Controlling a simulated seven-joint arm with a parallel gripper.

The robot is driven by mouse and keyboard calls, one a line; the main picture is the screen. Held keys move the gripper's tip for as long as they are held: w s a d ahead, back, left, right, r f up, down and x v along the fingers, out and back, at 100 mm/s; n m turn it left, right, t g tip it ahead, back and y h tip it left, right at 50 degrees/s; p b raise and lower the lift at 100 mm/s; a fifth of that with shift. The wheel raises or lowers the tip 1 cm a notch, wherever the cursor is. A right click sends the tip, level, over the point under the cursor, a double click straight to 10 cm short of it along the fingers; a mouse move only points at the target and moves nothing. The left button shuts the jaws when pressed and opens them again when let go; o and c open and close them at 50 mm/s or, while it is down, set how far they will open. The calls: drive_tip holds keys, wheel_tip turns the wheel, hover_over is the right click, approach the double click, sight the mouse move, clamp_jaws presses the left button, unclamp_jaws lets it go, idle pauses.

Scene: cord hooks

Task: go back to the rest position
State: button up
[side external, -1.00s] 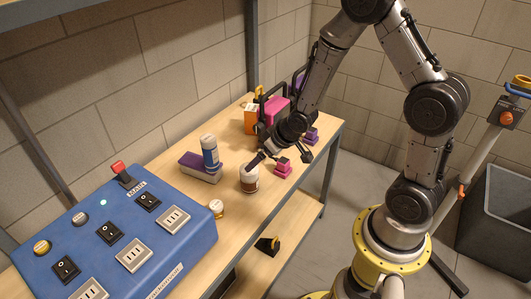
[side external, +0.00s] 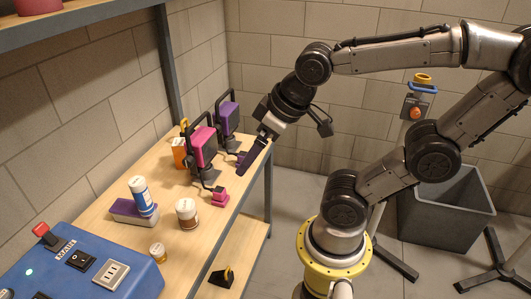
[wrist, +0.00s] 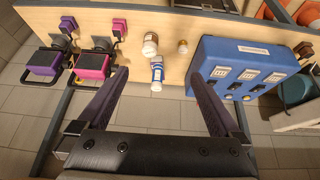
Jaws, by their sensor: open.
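My gripper (side external: 246,165) is raised above the far right edge of the workbench (side external: 105,225) in the side view. In the wrist view its dark purple fingers stand wide apart, with nothing held between them (wrist: 158,76). The bench top lies well beyond the fingertips there. A pink device (side external: 204,147) with a black handle stands on the bench, with a pink plug (side external: 219,196) in front of it. A purple device (side external: 228,118) stands behind it, with a purple plug (side external: 240,156) close behind the fingers in the side picture.
A blue switch panel (side external: 100,252) is near left. A grey bin (side external: 450,205) stands on the floor. The air around my gripper looks free.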

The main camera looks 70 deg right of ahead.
drive_tip(key=shift+s+a+r, duration=0.15)
drive_tip(key=shift+s+a, duration=0.05)
drive_tip(key=shift+s, duration=0.55)
drive_tip(key=shift+s+a+r, duration=0.15)
drive_tip(key=shift+s+a, duration=0.05)
drive_tip(key=shift+s, duration=0.55)
